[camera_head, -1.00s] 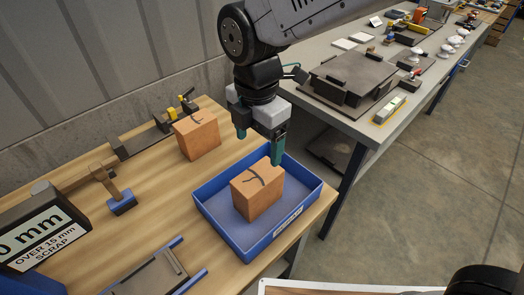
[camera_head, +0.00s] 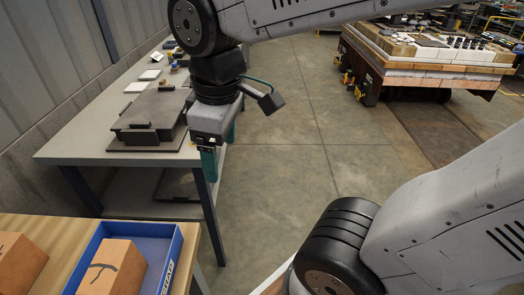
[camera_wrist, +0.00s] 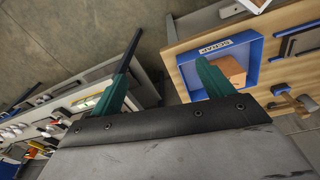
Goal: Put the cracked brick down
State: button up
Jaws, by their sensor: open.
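An orange-brown brick (camera_head: 112,268) with a dark crack line on top sits in the blue tray (camera_head: 150,234) at the lower left of the head view. The wrist view shows this brick (camera_wrist: 233,70) inside the tray, whose wall carries a label reading SCRAP. A second brick (camera_head: 18,262) stands on the wooden table left of the tray, partly cut off by the frame. My gripper (camera_head: 219,152) is open and empty, with its teal fingers pointing down. It is well away from both bricks, above the floor and beside the grey bench's edge.
The wooden table (camera_head: 50,226) holds the tray at its right edge. The grey bench (camera_head: 80,142) with a dark fixture (camera_head: 152,115) stands beyond it. Open concrete floor (camera_head: 300,140) lies to the right. A loaded cart (camera_head: 430,75) stands at the back right.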

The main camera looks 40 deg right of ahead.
jog(key=s+d+m, duration=0.5)
jog(key=m, duration=0.2)
jog(key=shift+s+d+f+m, duration=0.2)
jog(key=shift+s+f+m, duration=0.1)
jog(key=shift+s, duration=0.1)
dwell(0.6)
